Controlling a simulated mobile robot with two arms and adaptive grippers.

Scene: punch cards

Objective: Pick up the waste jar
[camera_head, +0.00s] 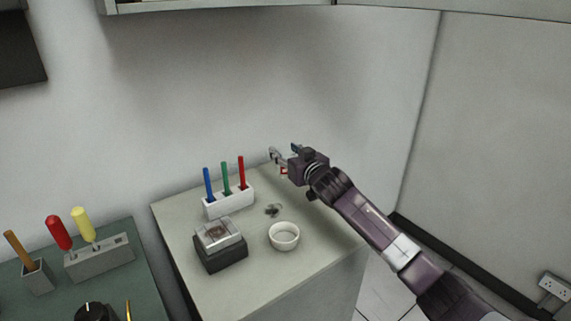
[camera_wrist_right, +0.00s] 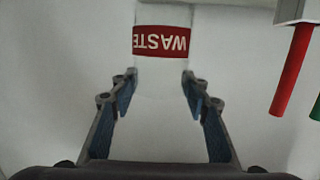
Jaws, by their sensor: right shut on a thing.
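The waste jar (camera_wrist_right: 161,41) is a pale, clear-looking jar with a red band reading WASTE, upside down in the right wrist view. In the head view only a bit of its red label (camera_head: 284,171) shows, at the back right of the pale cabinet. My right gripper (camera_head: 284,153) is shut on the jar. In the wrist view its two blue-padded fingers (camera_wrist_right: 158,84) sit on either side of the jar. I cannot tell whether the jar touches the cabinet top. My left gripper is not in view.
The pale cabinet top (camera_head: 180,223) also holds a white rack (camera_head: 229,203) with blue, green and red pens, a white bowl (camera_head: 284,237), a grey-black box device (camera_head: 220,245) and small dark bits (camera_head: 273,210). A green-topped bench with tools (camera_head: 98,257) stands left. Walls are close behind and right.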

